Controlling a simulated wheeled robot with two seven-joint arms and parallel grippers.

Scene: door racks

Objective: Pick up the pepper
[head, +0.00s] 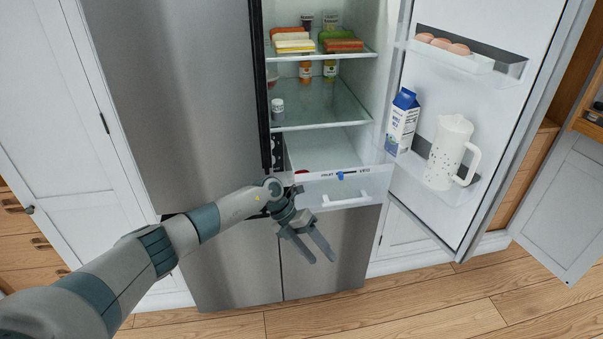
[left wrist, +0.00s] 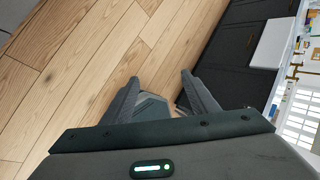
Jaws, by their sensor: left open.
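No pepper is plain to make out. A small red patch (head: 301,172) shows at the left end of the fridge's lower drawer (head: 318,190); most of it is hidden, and I cannot tell whether it is the pepper. My left gripper (head: 322,258) is in front of the fridge, below the drawer front, with its fingers apart and nothing between them. In the left wrist view the open fingers (left wrist: 160,77) point over the wooden floor. My right gripper is in neither view.
The fridge door (head: 475,100) stands open to the right, holding a milk carton (head: 403,122), a white pitcher (head: 449,150) and eggs (head: 442,44). Fridge shelves (head: 325,105) hold several jars and packages. The closed steel door (head: 175,100) is left. Floor (head: 430,310) in front is clear.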

